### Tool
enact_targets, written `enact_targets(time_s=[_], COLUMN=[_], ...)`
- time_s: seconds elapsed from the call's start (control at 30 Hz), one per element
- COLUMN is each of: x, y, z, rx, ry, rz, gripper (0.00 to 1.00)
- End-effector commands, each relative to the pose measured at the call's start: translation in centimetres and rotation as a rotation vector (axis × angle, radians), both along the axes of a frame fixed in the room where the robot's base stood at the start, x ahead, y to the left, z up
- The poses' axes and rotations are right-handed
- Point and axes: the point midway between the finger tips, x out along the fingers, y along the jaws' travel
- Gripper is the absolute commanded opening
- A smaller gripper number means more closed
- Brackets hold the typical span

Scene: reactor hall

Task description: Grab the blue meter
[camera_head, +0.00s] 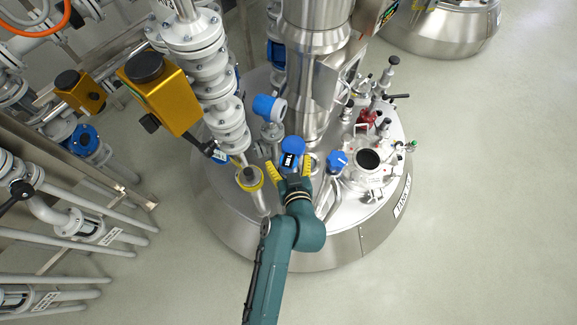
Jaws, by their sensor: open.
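A blue meter (293,145) with a round blue top stands on the steel reactor lid, near the central column. A small dark face with white marks shows just below its top; I cannot tell whether it belongs to the meter or to my gripper. My gripper (289,163) has yellow fingers, which are apart. They lie to the left and right just below the blue top, close to it. I cannot tell whether they touch it. The lower part of the meter is hidden by the gripper and arm.
A second blue and white device (268,107) stands just up and left. A blue knob (337,160) is close on the right. A yellow-ringed pipe (249,179) is close on the left. The steel column (312,70) rises behind. Open floor (480,220) lies right.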

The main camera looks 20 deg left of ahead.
Motion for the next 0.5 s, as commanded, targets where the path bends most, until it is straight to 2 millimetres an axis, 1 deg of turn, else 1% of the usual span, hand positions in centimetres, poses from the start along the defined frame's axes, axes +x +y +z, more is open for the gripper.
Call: enact_targets(time_s=[0.1, 0.13, 0.27, 0.3, 0.37, 0.4, 0.47, 0.5], x=[-0.03, -0.03, -0.05, -0.05, -0.05, -0.05, -0.06, -0.06], y=[-0.04, -0.04, -0.04, -0.04, -0.05, -0.05, -0.05, -0.05], z=[0.04, 0.04, 0.06, 0.06, 0.06, 0.06, 0.05, 0.05], rx=[0.0, 0.0, 0.0, 0.0, 0.0, 0.0, 0.0, 0.0], ry=[0.0, 0.0, 0.0, 0.0, 0.0, 0.0, 0.0, 0.0], rz=[0.0, 0.0, 0.0, 0.0, 0.0, 0.0, 0.0, 0.0], gripper=[0.86, 0.83, 0.58, 0.51, 0.39, 0.32, 0.2, 0.12])
